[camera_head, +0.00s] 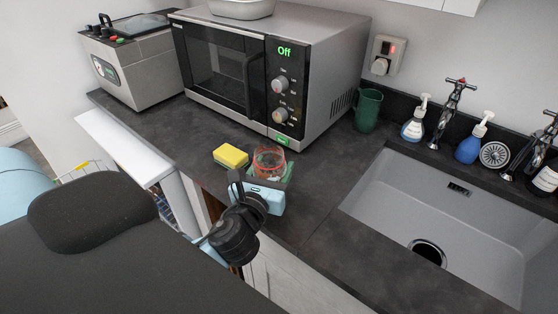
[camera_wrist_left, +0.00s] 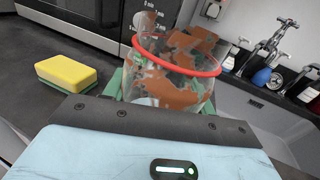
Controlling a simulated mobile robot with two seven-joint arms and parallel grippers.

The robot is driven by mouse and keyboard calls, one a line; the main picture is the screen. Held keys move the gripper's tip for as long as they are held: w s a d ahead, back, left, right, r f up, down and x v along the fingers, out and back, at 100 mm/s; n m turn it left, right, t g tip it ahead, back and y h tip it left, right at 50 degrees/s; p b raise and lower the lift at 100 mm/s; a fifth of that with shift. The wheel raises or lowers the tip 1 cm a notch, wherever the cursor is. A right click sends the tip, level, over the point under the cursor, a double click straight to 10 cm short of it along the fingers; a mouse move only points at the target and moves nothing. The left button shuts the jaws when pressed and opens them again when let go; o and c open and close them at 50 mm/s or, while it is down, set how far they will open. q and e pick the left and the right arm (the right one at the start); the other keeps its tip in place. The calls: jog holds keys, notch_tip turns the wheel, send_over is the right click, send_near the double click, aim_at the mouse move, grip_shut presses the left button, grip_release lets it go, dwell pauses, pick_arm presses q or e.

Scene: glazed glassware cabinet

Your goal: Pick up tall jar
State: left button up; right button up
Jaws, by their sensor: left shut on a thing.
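My right gripper is not in view.
A yellow and green sponge (camera_head: 230,156) lies just left of the jar. A microwave (camera_head: 325,85) stands behind, with a green mug (camera_head: 368,109) at its right. The sink (camera_head: 440,215) is at right, with soap bottles and taps behind. Dark counter (camera_head: 325,175) between is clear.

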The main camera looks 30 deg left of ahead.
pick_arm(q)
jog(key=a+r+v, duration=0.1)
jog(key=v, duration=0.9)
jog(key=shift+s, duration=0.35)
jog(key=shift+s+a, duration=0.1)
